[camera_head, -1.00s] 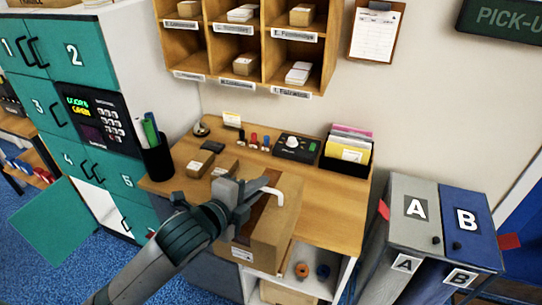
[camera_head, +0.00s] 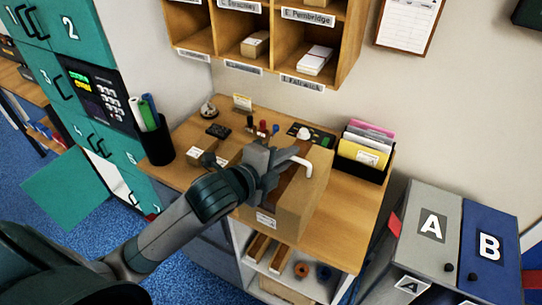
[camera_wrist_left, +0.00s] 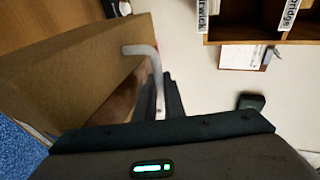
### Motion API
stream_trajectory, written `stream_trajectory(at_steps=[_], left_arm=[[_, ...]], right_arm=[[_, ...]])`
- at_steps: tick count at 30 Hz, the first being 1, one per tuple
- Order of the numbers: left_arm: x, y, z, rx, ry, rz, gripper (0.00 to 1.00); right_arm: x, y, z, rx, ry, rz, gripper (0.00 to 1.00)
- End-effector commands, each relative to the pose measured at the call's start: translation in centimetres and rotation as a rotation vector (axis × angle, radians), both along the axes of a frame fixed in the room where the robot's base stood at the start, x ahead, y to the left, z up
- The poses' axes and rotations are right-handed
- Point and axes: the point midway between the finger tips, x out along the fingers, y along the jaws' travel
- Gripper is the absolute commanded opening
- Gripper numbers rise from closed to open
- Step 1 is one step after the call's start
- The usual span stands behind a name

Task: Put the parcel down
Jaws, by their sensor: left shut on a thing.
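The parcel is a brown cardboard box (camera_head: 302,207) with a white handle on top and a small white label on its front. In the head view it is at the front part of the wooden desk (camera_head: 345,230). I cannot tell whether its underside touches the top. My left gripper (camera_head: 284,166) is shut on the parcel's white handle (camera_head: 303,164) and hides part of the box top. In the left wrist view the box (camera_wrist_left: 70,75) fills the left side, with the handle between the fingers (camera_wrist_left: 165,98). My right gripper is not in view.
A black file box (camera_head: 362,160) is behind right. The desk's right part is clear. Bins A (camera_head: 425,240) and B (camera_head: 487,255) stand right.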

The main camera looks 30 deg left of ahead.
Motion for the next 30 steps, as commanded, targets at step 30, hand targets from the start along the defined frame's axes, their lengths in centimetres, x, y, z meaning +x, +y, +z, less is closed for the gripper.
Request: stream_trajectory(at_steps=[30], left_arm=[[6.5, -0.1, -3.4, -0.003, -0.002, 0.002, 0.0]], right_arm=[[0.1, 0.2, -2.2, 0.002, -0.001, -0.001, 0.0]])
